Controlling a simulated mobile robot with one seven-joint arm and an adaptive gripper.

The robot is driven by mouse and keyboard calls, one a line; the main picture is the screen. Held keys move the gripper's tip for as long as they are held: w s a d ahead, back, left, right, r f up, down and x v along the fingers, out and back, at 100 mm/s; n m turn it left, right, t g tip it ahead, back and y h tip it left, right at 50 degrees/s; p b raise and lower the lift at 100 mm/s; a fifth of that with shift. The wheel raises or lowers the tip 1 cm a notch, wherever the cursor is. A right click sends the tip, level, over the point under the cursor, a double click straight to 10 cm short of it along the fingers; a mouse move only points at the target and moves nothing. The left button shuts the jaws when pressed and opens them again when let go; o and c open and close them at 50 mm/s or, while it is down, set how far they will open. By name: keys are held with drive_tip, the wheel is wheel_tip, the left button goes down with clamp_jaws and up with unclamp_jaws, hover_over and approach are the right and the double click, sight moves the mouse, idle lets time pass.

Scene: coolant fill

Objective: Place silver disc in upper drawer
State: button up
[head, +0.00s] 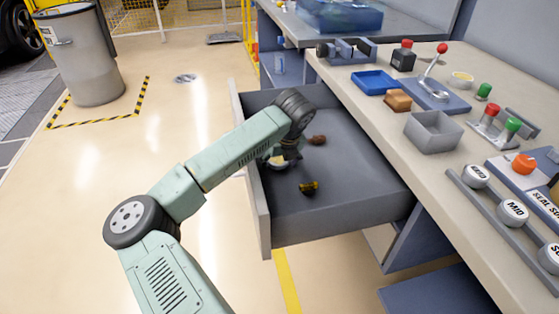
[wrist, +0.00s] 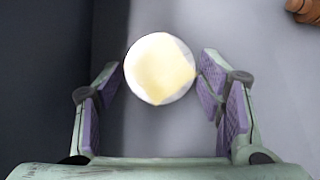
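The open upper drawer (head: 350,215) is grey and pulled out below the bench. My gripper (head: 287,152) is low inside it, near its left wall. A round, bright disc (wrist: 160,68), silver-white with a pale yellow sheen, lies at or just beyond the fingertips in the wrist view; its edge also shows beside my gripper in the head view (head: 276,162). My gripper is open, its purple-padded fingers (wrist: 160,88) spread on either side of the disc. The right finger is close to its edge; I cannot tell whether they touch. The disc appears to rest on the drawer floor.
A brown object (head: 317,140) and a small black and yellow object (head: 309,188) lie in the drawer. The bench holds a blue tray (head: 374,82), a grey open box (head: 433,133) and a red-knobbed lever (head: 442,48). A grey bin (head: 85,60) stands far left on open floor.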

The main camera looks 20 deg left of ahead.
drive_tip(key=shift+o, duration=0.4)
drive_tip(key=shift+r, duration=0.15)
drive_tip(key=b+v, duration=0.1)
drive_tip(key=v, duration=1.1)
drive_tip(key=shift+d, duration=0.1)
